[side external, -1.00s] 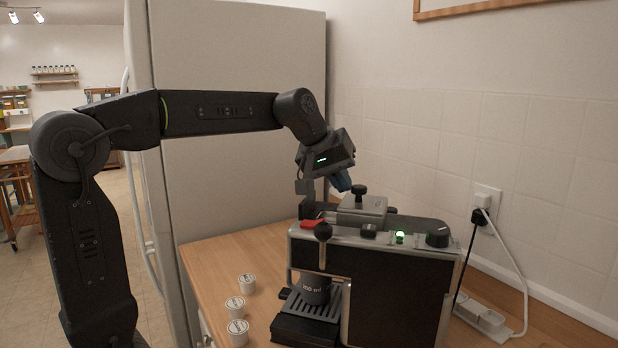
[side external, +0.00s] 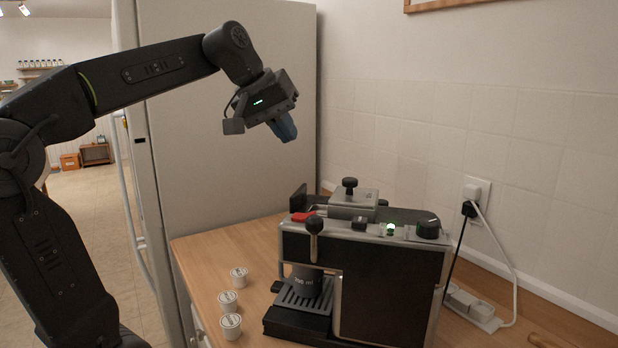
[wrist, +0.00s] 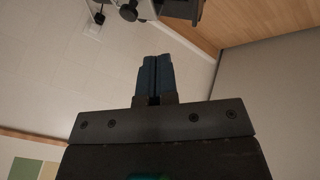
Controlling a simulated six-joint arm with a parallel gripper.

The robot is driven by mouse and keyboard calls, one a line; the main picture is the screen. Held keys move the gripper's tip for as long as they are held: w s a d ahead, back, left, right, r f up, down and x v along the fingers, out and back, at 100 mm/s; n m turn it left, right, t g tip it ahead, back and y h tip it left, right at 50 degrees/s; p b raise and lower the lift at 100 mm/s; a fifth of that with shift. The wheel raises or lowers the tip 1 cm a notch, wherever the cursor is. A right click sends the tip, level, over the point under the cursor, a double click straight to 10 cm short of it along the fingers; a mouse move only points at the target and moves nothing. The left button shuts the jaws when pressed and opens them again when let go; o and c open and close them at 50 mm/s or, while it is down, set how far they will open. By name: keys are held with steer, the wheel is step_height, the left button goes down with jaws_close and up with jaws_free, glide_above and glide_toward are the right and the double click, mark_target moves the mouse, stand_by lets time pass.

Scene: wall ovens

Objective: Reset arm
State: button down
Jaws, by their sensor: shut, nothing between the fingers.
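My gripper (side external: 286,130) hangs in the air above and to the left of the coffee machine (side external: 390,290), clear of it, with the refrigerator behind. Its blue fingers are together with nothing between them. In the wrist view my gripper (wrist: 157,62) also shows its blue fingers closed side by side. The machine stands on the wooden counter (side external: 215,250). It has a green light, a black knob and a red lever on top. A dark cup marked "700 ml" (side external: 305,281) sits on its drip tray. Part of the machine (wrist: 150,8) shows at the top of the wrist view.
Several white capsules (side external: 229,302) stand on the counter left of the machine. The refrigerator (side external: 220,150) stands behind my arm. A wall socket (side external: 475,192) with plugs and a power strip (side external: 470,308) are at the right. The air above the machine is free.

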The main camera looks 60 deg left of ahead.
steer(key=s+d+f+m, duration=0.4)
steer(key=s+d+f, duration=0.2)
steer(key=f, duration=0.4)
steer(key=s+d+f+m+g, duration=0.1)
steer(key=s+d+f+m, duration=0.3)
steer(key=f, duration=0.7)
steer(key=s+d, duration=0.2)
steer(key=s, duration=0.1)
steer(key=shift+s+f+m, duration=0.15)
steer(key=shift+f+m, duration=0.15)
steer(key=shift+m, duration=0.1)
